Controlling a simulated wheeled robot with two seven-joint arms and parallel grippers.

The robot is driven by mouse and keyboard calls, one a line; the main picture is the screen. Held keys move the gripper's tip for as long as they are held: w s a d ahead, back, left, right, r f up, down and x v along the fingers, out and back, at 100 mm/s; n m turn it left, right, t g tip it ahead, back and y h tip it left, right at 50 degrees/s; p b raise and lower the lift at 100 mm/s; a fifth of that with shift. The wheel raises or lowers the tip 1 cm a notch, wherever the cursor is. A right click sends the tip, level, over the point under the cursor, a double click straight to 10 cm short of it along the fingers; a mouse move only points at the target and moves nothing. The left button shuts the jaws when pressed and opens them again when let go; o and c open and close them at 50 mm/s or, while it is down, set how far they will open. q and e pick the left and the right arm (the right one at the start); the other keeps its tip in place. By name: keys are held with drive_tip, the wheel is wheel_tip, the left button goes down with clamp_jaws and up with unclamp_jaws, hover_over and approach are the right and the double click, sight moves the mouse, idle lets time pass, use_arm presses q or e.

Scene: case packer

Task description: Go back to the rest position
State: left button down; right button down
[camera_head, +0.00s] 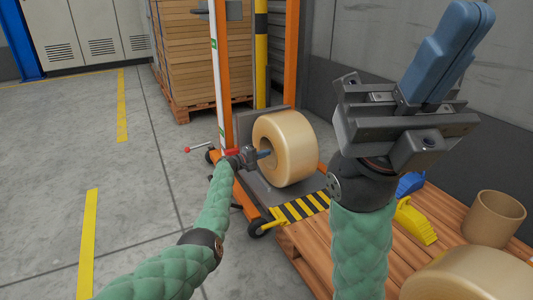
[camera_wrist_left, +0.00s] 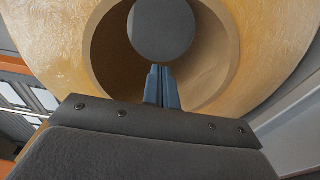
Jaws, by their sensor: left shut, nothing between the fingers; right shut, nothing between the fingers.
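My left gripper (camera_head: 265,153) is shut and empty, with its fingertips at the core opening of a tan tape roll (camera_head: 291,146). In the left wrist view the shut fingers (camera_wrist_left: 162,86) point at the hollow core of the roll (camera_wrist_left: 258,50), and a grey round shape (camera_wrist_left: 163,30) shows inside it. I cannot tell whether the fingers touch the roll. My right gripper (camera_head: 460,40) is raised high at the right, its blue fingers together with nothing between them.
The roll rests on the platform of an orange lift (camera_head: 223,80) with a striped front edge (camera_head: 300,207). A wooden pallet (camera_head: 310,250) holds another roll (camera_head: 470,275), a cardboard core (camera_head: 494,218) and a yellow item (camera_head: 415,221). Stacked boards (camera_head: 182,55) stand behind. The floor at left is clear.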

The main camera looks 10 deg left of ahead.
use_arm(q)
drive_tip(key=shift+p+v, duration=1.1)
drive_tip(key=shift+v, duration=0.8)
drive_tip(key=shift+a, duration=0.2)
drive_tip(key=shift+p+v, duration=0.5)
drive_tip(key=shift+v, duration=0.4)
drive_tip(key=shift+a, duration=0.15)
